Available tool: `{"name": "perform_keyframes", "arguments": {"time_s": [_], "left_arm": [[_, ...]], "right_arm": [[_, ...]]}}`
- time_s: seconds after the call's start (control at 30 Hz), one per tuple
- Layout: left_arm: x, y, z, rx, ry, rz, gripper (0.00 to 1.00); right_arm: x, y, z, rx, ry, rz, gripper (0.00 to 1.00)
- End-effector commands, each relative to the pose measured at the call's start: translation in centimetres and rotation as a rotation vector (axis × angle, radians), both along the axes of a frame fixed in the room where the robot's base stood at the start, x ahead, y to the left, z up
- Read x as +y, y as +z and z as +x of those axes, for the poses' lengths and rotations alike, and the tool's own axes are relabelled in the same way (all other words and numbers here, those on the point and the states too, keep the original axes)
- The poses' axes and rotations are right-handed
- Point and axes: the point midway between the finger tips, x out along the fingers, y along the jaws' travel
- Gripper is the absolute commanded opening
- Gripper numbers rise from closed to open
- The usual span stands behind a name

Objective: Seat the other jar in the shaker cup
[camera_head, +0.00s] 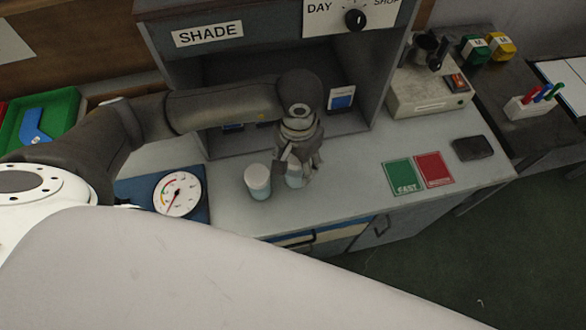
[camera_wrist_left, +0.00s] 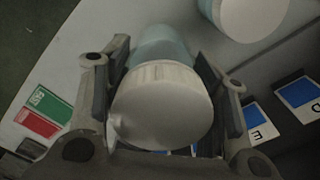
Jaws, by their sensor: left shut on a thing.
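My left gripper (camera_head: 298,168) is shut on a jar (camera_head: 294,180) at the counter's front part, before the shade booth. In the left wrist view this jar, with a wide white lid (camera_wrist_left: 160,105) and a pale blue-green body, sits between the two fingers. Whether its base touches the counter cannot be told. A second jar (camera_head: 258,181), white-lidded and pale blue below, stands upright just left of the gripper; it also shows at the top right of the left wrist view (camera_wrist_left: 245,15). The shaker (camera_head: 430,90) stands right of the booth, with a dark cup (camera_head: 425,45) on top. My right gripper is out of view.
The shade booth (camera_head: 225,80) rises behind the gripper. A dial gauge (camera_head: 178,194) lies at the left. Green (camera_head: 402,177) and red (camera_head: 434,169) cards and a dark block (camera_head: 467,148) lie at the right. The counter between the gripper and the cards is clear.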

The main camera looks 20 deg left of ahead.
Motion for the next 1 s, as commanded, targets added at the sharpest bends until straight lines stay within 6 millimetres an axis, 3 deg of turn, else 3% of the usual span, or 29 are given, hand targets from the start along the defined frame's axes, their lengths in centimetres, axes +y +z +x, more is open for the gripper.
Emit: {"name": "perform_keyframes", "arguments": {"time_s": [0.2,0.4,0.83,0.87,1.0], "left_arm": [[1.4,-1.9,0.2,0.002,0.003,0.001,0.25],[1.2,-4.3,0.2,0.001,0.000,0.000,0.25],[1.1,-4.8,0.3,-0.001,0.000,0.001,0.25],[1.1,-4.7,0.2,-0.001,0.000,0.001,0.56],[1.1,-4.6,0.2,0.000,0.000,0.000,0.74]], "right_arm": [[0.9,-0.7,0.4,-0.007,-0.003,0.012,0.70],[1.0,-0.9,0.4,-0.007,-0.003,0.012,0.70],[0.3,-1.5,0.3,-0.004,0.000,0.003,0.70],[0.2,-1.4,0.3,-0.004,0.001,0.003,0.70],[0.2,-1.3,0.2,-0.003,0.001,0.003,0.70]]}}
